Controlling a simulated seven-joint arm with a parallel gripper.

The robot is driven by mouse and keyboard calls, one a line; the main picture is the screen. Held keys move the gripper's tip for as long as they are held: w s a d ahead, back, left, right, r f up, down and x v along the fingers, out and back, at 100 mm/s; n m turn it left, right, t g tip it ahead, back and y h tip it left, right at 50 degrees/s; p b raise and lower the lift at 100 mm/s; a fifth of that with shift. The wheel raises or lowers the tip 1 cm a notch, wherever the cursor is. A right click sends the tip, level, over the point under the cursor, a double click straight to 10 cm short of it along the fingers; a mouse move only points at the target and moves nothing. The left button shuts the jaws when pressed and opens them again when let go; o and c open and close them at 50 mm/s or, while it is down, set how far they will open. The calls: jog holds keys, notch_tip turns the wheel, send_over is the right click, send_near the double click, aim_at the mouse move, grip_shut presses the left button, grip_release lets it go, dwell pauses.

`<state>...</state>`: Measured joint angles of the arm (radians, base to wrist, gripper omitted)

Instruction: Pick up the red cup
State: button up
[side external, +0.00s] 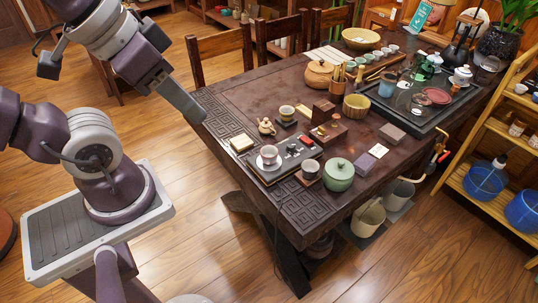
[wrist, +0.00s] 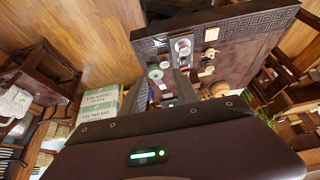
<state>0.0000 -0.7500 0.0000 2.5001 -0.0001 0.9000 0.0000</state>
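A small cup with a dark reddish body and pale rim (side external: 310,167) stands on a small dark base at the near edge of the table, between a white cup and a green lidded jar. It is the closest match to a red cup; its exact colour is hard to tell. I cannot single it out in the wrist view. My gripper (side external: 192,112) is in the air left of the table, well apart from the cups. In the wrist view its two fingers (wrist: 161,76) are spread with nothing between them.
A small teapot (side external: 266,126) and wooden boxes (side external: 328,133) are behind. Chairs (side external: 221,58) line the far side.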

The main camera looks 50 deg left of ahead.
jog(key=o, duration=0.7)
jog(key=n+g+y, duration=0.1)
jog(key=n+g, duration=0.3)
jog(key=n, duration=0.7)
send_over(269, 151)
jog(key=s+d, duration=0.3)
jog(key=d, duration=0.2)
notch_tip(269, 151, down, 17)
jog(key=a+f+n, duration=0.1)
jog(key=f, duration=0.4)
jog(key=w+a+f, duration=0.1)
jog(key=f, duration=0.4)
jog(key=a+f+n+g, duration=0.1)
jog(key=f, duration=0.4)
jog(key=shift+w+a+f+n, duration=0.15)
jog(key=shift+w+f+n, duration=0.15)
jog(key=shift+w+f, duration=0.1)
